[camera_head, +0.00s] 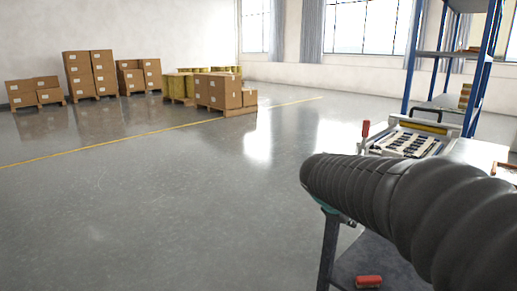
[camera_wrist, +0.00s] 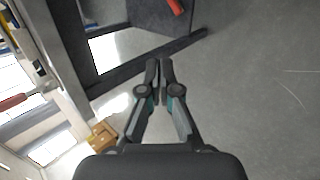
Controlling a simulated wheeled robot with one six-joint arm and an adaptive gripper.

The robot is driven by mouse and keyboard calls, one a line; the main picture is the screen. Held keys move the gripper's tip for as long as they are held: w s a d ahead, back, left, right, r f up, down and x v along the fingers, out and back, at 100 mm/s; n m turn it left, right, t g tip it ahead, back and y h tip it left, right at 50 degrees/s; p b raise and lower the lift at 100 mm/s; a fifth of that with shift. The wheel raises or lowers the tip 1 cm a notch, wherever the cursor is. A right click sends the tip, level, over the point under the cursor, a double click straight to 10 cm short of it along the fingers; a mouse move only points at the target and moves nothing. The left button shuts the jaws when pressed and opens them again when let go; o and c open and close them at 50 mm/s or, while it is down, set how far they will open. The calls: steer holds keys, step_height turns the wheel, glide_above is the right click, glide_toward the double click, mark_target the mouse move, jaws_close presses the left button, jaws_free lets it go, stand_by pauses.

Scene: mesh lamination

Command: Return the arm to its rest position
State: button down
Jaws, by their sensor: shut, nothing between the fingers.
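My gripper (camera_wrist: 159,66) shows in the wrist view with its two fingers together and nothing between them. It points past a dark table leg and bar, with grey floor to the right. In the head view my arm, in a black ribbed cover, reaches in from the lower right across the workbench. The gripper's fingers are hidden in that view.
A bench with a machine (camera_head: 408,142) with a red handle (camera_head: 366,129) stands at the right, below a blue-framed shelf (camera_head: 428,54). A red object (camera_head: 369,281) lies on a low dark surface. Stacked boxes (camera_head: 218,92) stand far back. The floor at left is clear.

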steer(key=s+a+f+m+y, duration=0.1)
steer(key=s+a+m+y, duration=0.1)
steer(key=s, duration=0.6)
steer(key=s+a+f+m+y, duration=0.2)
steer(key=s+m, duration=0.2)
steer(key=s, duration=0.4)
steer(key=s+a+f+m+y, duration=0.2)
steer(key=s+m, duration=0.1)
steer(key=s, duration=0.5)
steer(key=shift+a, duration=0.25)
